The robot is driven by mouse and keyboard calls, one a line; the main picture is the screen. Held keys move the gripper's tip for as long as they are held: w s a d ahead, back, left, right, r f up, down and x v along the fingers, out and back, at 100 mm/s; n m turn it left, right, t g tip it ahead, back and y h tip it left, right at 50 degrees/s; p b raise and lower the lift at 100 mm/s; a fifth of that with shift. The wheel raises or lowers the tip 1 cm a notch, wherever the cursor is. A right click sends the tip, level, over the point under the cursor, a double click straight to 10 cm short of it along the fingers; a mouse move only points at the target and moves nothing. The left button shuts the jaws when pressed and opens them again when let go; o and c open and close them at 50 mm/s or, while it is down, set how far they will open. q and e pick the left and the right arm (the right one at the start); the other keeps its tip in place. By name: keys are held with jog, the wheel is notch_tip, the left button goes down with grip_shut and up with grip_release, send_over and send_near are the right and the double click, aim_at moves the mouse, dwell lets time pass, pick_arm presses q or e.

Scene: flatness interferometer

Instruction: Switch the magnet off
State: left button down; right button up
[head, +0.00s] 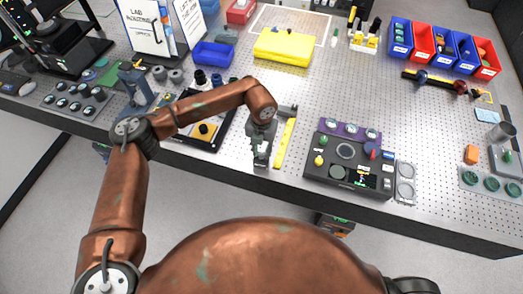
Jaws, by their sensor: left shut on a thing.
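My left gripper (261,158) points down over the front part of the perforated metal table, just left of a yellow bar (285,143). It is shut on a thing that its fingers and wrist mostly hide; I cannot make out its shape. A small grey block (288,111) lies just behind the gripper, near the bar's far end. No magnet or magnet switch can be told for certain in the head view. My right gripper is not in view.
A black control box (345,172) with lenses on a purple holder (349,130) is to the right. A yellow case (286,46) and coloured bins (398,39) stand behind.

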pick_arm(q)
jog(key=shift+r, duration=0.1)
jog(key=c, duration=1.6)
grip_release()
notch_tip(320, 180, up, 12)
